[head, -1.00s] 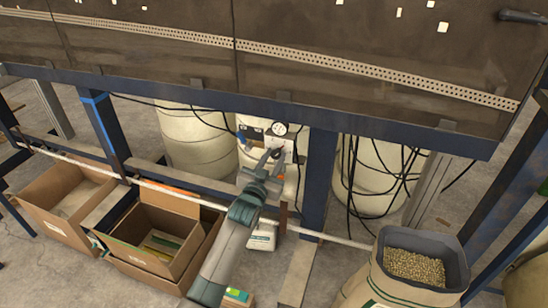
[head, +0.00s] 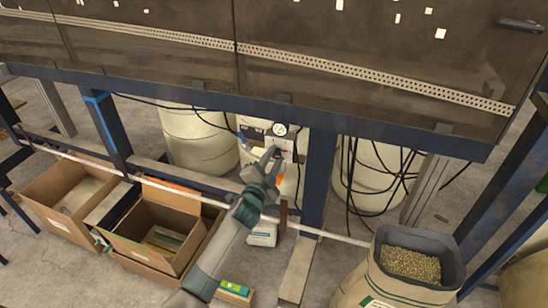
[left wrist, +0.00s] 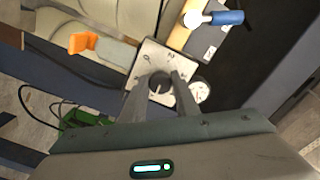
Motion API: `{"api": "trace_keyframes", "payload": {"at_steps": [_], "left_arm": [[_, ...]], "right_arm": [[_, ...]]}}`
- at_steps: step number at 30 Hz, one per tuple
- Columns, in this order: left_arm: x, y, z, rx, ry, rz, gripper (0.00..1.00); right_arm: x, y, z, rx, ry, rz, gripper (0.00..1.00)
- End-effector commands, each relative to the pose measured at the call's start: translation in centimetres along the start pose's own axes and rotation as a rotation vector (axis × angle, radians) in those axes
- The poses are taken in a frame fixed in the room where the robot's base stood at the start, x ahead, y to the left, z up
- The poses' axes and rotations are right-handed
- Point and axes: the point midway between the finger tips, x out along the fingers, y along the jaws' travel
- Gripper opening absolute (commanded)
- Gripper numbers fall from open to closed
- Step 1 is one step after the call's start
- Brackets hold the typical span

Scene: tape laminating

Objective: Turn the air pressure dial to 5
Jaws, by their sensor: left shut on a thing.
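The air pressure dial is a dark round knob (left wrist: 160,82) on a white panel (left wrist: 150,55) with printed markings, seen in the left wrist view. My left gripper (left wrist: 160,88) has its two fingers on either side of the knob and is shut on it. In the head view my left gripper (head: 274,155) reaches the panel just below a round white gauge (head: 280,129), and its fingers hide the knob. The gauge also shows in the left wrist view (left wrist: 199,91), right of the fingers. I cannot read the dial's setting. My right gripper is out of view.
A blue-handled valve (left wrist: 226,18) and an orange part (left wrist: 83,43) flank the panel. A dark blue beam (head: 210,92) runs above it. Cardboard boxes (head: 125,248) stand at the left, a pellet sack (head: 385,292) at the right. Black cables hang right of the panel.

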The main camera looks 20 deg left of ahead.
Motion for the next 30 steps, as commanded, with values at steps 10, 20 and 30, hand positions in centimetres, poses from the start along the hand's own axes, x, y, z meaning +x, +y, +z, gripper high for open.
{"api": "trace_keyframes", "payload": {"at_steps": [10, 20, 30], "left_arm": [[0.0, 0.01, 0.03, 0.076, -0.001, 0.0, 0.05], [0.0, 0.01, 0.03, 0.076, -0.001, 0.0, 0.3], [0.0, 0.0, 0.02, 0.076, -0.001, 0.0, 0.46]], "right_arm": [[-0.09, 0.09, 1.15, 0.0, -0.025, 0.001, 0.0], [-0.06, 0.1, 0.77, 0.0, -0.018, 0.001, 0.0], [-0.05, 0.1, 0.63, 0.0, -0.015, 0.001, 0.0]]}}
